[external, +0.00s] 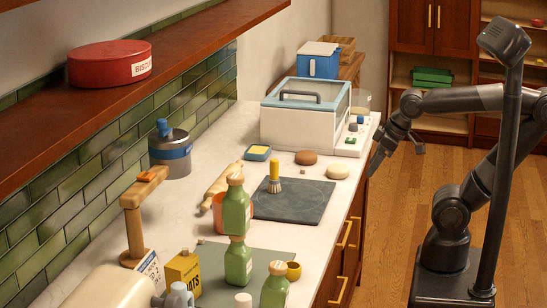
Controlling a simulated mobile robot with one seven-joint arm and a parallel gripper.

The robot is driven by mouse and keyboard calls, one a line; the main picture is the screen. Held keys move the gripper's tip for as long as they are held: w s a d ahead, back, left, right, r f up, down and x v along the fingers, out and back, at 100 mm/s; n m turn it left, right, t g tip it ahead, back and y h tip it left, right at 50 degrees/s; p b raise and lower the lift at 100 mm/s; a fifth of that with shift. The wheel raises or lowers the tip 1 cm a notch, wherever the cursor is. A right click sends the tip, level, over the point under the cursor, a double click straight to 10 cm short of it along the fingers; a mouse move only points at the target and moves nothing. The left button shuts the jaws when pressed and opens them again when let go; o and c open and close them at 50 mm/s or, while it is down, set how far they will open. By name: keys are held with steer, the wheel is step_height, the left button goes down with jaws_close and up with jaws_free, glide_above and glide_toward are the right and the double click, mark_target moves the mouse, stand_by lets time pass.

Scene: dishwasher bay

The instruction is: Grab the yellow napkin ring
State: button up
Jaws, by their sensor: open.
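The yellow napkin ring (292,270) is a small, dark-yellow ring near the front of the counter. It is at the edge of a grey-green mat (255,262), just right of the green bottles. My gripper (385,160) is open and empty, over the counter's right edge by the white countertop dishwasher. It is well behind the ring and apart from it. The fingers are small and dark in this view.
Green bottles (238,262) stand close left of the ring, one seemingly on top of another, with another (274,288) in front. A dark slate board (292,200) with a yellow-handled brush (274,172) lies behind. The white dishwasher (300,120) stands at the counter's back.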

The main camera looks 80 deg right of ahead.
steer(key=n+g, duration=0.5)
steer(key=g, duration=0.1)
glide_above(292, 266)
steer(key=a, duration=0.2)
step_height(292, 266, down, 7)
steer(key=f, duration=1)
steer(key=shift+s+d+f, duration=0.1)
steer(key=shift+s+d, duration=0.05)
steer(key=shift+s, duration=0.05)
steer(key=shift+c, duration=0.2)
steer(key=c, duration=1)
